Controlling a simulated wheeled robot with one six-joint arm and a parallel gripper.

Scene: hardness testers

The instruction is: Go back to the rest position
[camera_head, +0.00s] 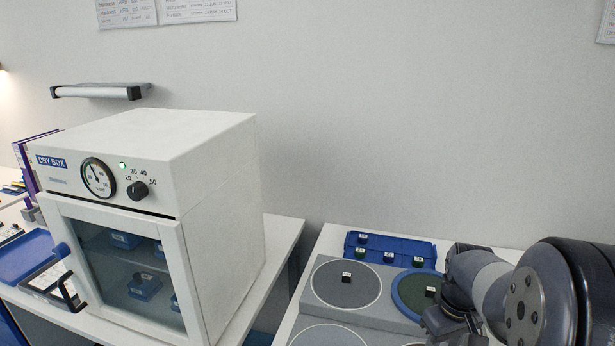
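My arm comes in from the right edge, over the right end of the grey unit with round plates. The dark end of it, with my gripper (452,322), is low in the picture beside the blue-rimmed round plate (412,303). The fingers are not clearly shown and the bottom edge cuts the view, so I cannot tell if they are open or shut or hold anything. A small dark block with a pale top (430,291) sits on the blue-rimmed plate, just left of my wrist.
A grey round plate (335,296) carries another small block (346,278). Behind is a blue tray (405,244) with several small blocks. A white dry box (215,165), its glass door shut, stands on the left table. A gap separates the tables.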

